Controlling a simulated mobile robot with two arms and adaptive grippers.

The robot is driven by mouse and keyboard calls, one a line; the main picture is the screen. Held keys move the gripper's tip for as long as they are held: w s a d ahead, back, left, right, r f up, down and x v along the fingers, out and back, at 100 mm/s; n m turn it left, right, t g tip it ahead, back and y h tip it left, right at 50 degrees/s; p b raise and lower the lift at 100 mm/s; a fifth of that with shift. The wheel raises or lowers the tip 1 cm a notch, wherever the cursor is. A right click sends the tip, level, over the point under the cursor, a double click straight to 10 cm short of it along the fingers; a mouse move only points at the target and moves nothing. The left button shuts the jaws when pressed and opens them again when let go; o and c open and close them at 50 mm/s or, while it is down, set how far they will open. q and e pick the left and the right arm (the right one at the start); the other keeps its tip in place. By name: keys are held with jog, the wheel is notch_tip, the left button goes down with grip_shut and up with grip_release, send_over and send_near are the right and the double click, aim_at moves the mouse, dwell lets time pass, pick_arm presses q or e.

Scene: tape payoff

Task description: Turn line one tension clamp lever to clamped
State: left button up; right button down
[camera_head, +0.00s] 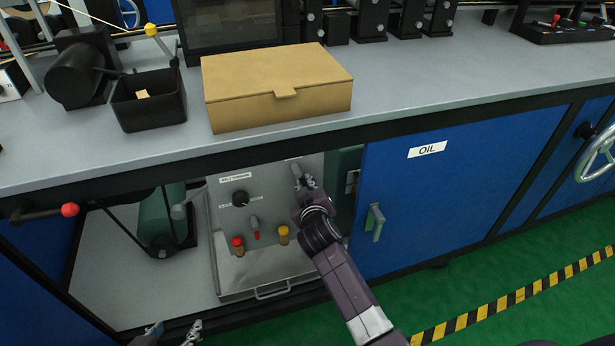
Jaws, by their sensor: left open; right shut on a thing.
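A grey control panel (222,212) stands inside the open cabinet under the bench. It has a black knob (240,198) under a small label, a grey-and-red switch (255,226), a red button (237,243) and a yellow button (284,235). My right gripper (304,182) reaches the panel's upper right and is shut on a small pale lever (296,169) there. The fingers hide most of the lever, and I cannot read its clamp position. My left gripper (172,334) is open and empty at the bottom edge, in front of the cabinet, mostly cut off.
A blue door marked OIL (415,190) is right of my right arm. A red-tipped lever (69,210) sticks out at left, near a green cylinder (160,215). A cardboard box (275,85) and black bin (150,105) stand on the bench (420,85). Green floor is clear at right.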

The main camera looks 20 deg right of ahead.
jog(key=shift+a+m+y+p, duration=0.4)
jog(key=shift+m+p, duration=0.3)
jog(key=shift+p, duration=0.2)
pick_arm(q)
jog(key=s+a+f+g+y+p, duration=0.1)
jog(key=s+a+g, duration=0.15)
jog(key=s, duration=0.25)
jog(key=s+a+f+g+p, duration=0.1)
jog(key=s+g, duration=0.2)
jog(key=s, duration=0.3)
jog(key=p+x, duration=0.1)
jog(key=x, duration=0.6)
jog(key=shift+d+f+p, duration=0.15)
jog(key=shift+f+p, duration=0.15)
jog(key=shift+f, duration=0.15)
pick_arm(e)
jog(key=shift+s+a+f+m+y, duration=0.15)
jog(key=shift+a+m+y, duration=0.25)
jog(key=shift+m, duration=0.2)
jog(key=shift+w+a+f+m+y, duration=0.15)
jog(key=shift+a+m+y, duration=0.1)
jog(key=shift+m+y, duration=0.25)
jog(key=shift+s, duration=0.1)
jog(key=c, duration=2)
grip_release()
jog(key=shift+o, duration=0.2)
jog(key=shift+s+r, duration=0.1)
